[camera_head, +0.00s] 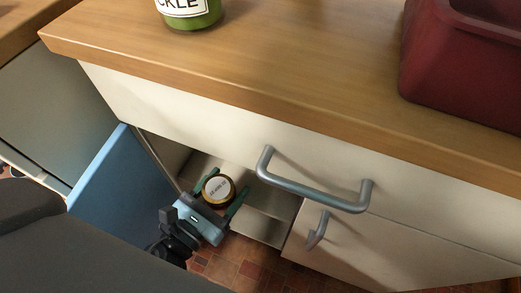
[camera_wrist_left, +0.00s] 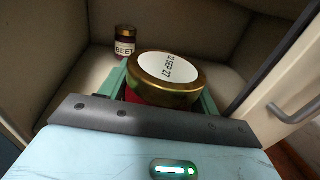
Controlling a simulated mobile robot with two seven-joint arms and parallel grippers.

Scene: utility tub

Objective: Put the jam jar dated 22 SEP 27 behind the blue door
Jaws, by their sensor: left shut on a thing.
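The jam jar (camera_head: 219,189) has a gold lid with a white round label. In the left wrist view the jar (camera_wrist_left: 168,76) shows a date that looks like 22 SEP 27; its first digits are hard to read. My left gripper (camera_head: 224,187) is shut on the jar, one green finger on each side, at the opening of the cupboard below the counter. The blue door (camera_head: 122,190) stands open at the left of this opening. Whether the jar touches the cupboard floor cannot be told. My right gripper is not in view.
A small jar labelled BEET (camera_wrist_left: 125,42) stands deeper in the cupboard. A grey drawer handle (camera_head: 315,190) juts out right of the opening, above a closed cream door (camera_head: 365,235). A pickle jar (camera_head: 190,12) and a red bin (camera_head: 460,65) stand on the wooden counter (camera_head: 290,75).

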